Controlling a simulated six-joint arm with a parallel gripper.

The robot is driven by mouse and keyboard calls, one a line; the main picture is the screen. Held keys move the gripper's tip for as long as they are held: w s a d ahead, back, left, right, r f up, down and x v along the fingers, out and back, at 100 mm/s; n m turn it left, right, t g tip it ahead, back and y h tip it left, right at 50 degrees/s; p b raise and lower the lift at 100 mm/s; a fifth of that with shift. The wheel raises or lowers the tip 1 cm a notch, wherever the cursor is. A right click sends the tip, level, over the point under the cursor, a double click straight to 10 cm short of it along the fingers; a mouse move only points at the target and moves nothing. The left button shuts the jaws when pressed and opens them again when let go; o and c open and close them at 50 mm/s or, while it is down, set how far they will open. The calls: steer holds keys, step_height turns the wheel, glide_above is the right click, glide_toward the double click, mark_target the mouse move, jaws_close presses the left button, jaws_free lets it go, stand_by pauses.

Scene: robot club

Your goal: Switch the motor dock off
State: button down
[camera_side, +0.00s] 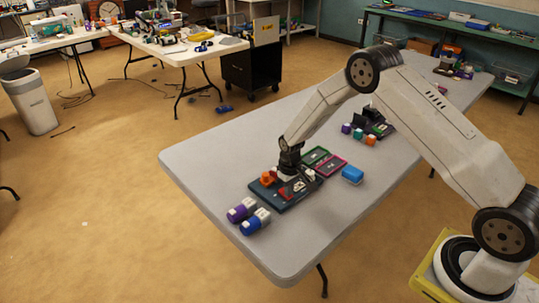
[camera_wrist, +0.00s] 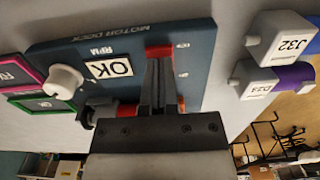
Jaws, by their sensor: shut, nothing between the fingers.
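The motor dock (camera_side: 284,206) is a dark teal panel lying on the grey table. My gripper (camera_wrist: 158,62) is shut and empty, directly over the panel. In the side view my gripper (camera_side: 289,165) hides part of the dock. An orange part (camera_side: 268,177) sits on the dock's left side.
Motors with purple (camera_side: 241,210) and blue (camera_side: 255,222) ends lie beside the dock near the table edge. Green (camera_side: 315,156) and pink (camera_side: 331,166) framed plates and a blue block (camera_side: 352,174) are on its other side. Small coloured blocks stand farther back.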

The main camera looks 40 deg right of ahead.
steer(key=shift+r, duration=3.35)
steer(key=shift+r, duration=0.1)
steer(key=s+a+r+t, duration=0.1)
steer(key=s+a+r, duration=0.1)
steer(key=s+r, duration=0.2)
steer(key=s+a+r, duration=0.2)
steer(key=s+r, duration=0.2)
steer(key=s, duration=0.6)
steer(key=s+a+r+t, duration=0.1)
steer(key=s+a+r, duration=0.1)
steer(key=s+r, duration=0.2)
steer(key=shift+s+r+t, duration=0.2)
steer(key=shift+s+t, duration=0.1)
steer(key=shift+s, duration=1.5)
